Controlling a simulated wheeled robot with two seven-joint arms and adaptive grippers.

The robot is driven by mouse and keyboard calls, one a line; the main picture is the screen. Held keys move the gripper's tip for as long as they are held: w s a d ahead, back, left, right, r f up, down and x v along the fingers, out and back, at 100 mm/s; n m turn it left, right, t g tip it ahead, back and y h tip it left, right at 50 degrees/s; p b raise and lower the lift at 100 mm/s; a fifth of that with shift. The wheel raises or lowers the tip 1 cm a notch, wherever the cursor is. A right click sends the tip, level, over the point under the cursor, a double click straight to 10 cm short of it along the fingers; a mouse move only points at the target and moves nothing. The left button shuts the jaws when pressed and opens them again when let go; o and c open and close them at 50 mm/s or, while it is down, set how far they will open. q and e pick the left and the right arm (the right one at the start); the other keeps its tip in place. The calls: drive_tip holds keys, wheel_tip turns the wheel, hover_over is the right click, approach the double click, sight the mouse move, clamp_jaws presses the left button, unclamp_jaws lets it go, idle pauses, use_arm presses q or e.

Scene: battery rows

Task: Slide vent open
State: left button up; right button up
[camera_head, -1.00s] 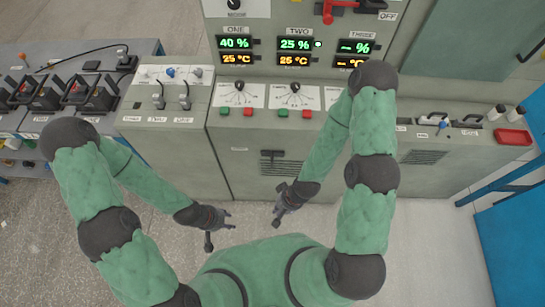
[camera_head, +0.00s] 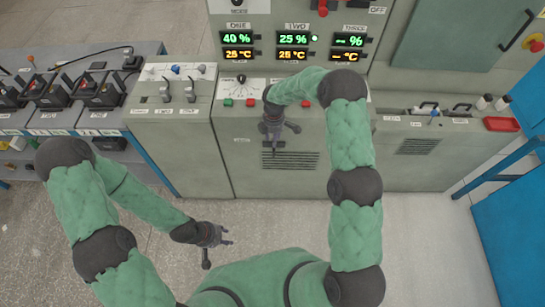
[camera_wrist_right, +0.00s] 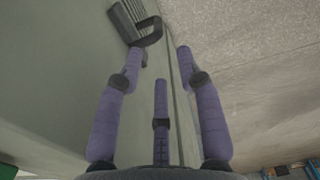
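The vent is a slotted grille (camera_head: 292,160) low on the front of the middle grey cabinet, with a dark handle (camera_wrist_right: 148,34) at its left end. In the head view my right gripper covers much of the handle. My right gripper (camera_head: 274,134) is in front of the cabinet face. In the right wrist view its purple fingers (camera_wrist_right: 157,60) are spread and empty. The handle is just beyond the left fingertip there; I cannot tell whether they touch. My left gripper (camera_head: 220,238) is over the floor, its fingers apart and empty, away from the cabinet.
Above the vent are green and red buttons (camera_head: 228,102) and dial panels, partly behind my right arm. A side unit with levers (camera_head: 178,92) is on the left. A cabinet with a red tray (camera_head: 501,124) is on the right. The floor (camera_head: 300,220) in front is clear.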

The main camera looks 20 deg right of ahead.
sight(274, 150)
drive_tip(key=shift+d+f, duration=0.1)
drive_tip(key=shift+f, duration=0.3)
wheel_tip(274, 150, down, 10)
drive_tip(key=shift+r+b, duration=0.1)
drive_tip(key=shift+b, duration=1)
clamp_jaws()
